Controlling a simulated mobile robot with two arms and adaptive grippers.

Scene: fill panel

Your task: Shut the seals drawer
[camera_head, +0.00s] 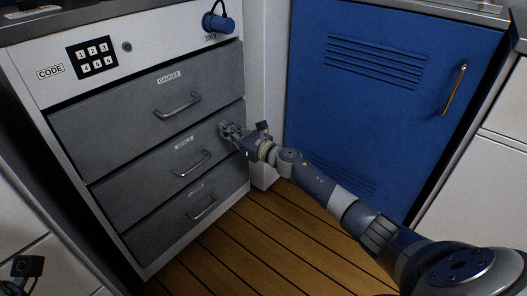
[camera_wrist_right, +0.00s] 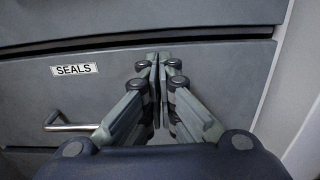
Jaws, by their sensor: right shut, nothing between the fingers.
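The seals drawer (camera_head: 150,190) is the grey middle drawer of the cabinet at left in the head view, with a bar handle (camera_head: 192,165). In the right wrist view its front (camera_wrist_right: 220,85) fills the picture, with the SEALS label (camera_wrist_right: 74,69) and handle (camera_wrist_right: 68,124) at left. It looks flush or nearly flush with its neighbours; a small gap cannot be ruled out. My right gripper (camera_head: 226,131) is shut and empty, fingertips (camera_wrist_right: 160,60) at the drawer front's right part. I cannot tell whether they touch.
The GAUGES drawer (camera_head: 130,110) is above and a third drawer (camera_head: 165,235) below, both looking closed. A blue locker door (camera_head: 400,80) stands at right. The wooden floor (camera_head: 260,245) is clear.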

